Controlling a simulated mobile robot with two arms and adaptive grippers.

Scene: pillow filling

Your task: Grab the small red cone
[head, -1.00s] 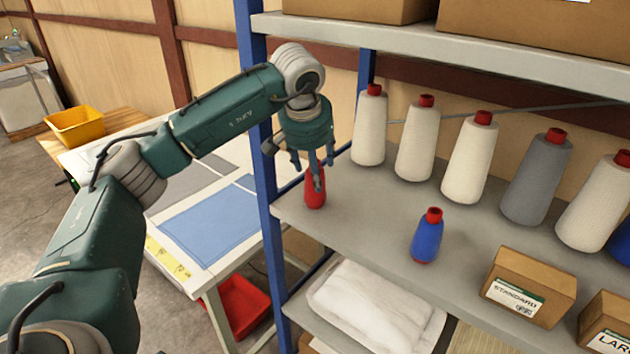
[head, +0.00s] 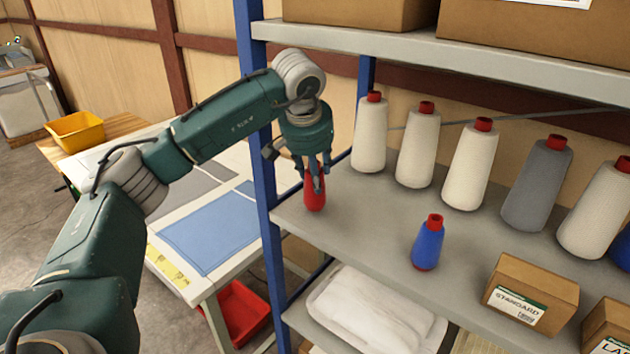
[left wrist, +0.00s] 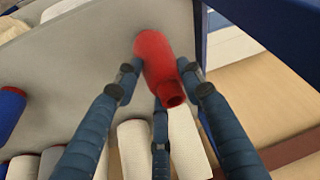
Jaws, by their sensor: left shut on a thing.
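The small red cone (head: 314,194) stands upright at the left end of the grey shelf, beside the blue post. My left gripper (head: 316,178) comes down over it from above, its fingers shut around the cone's upper part. In the left wrist view the red cone (left wrist: 158,62) lies between the fingers of my left gripper (left wrist: 162,88), its open tip facing the camera. The fingers hide part of the cone's top in the head view. My right gripper does not show.
A small blue cone (head: 428,243) stands to the right on the shelf (head: 370,215). Large white cones (head: 418,147) and a grey cone (head: 537,185) line the back. A small box (head: 530,293) sits at the front. The blue post (head: 262,180) is close left of my gripper.

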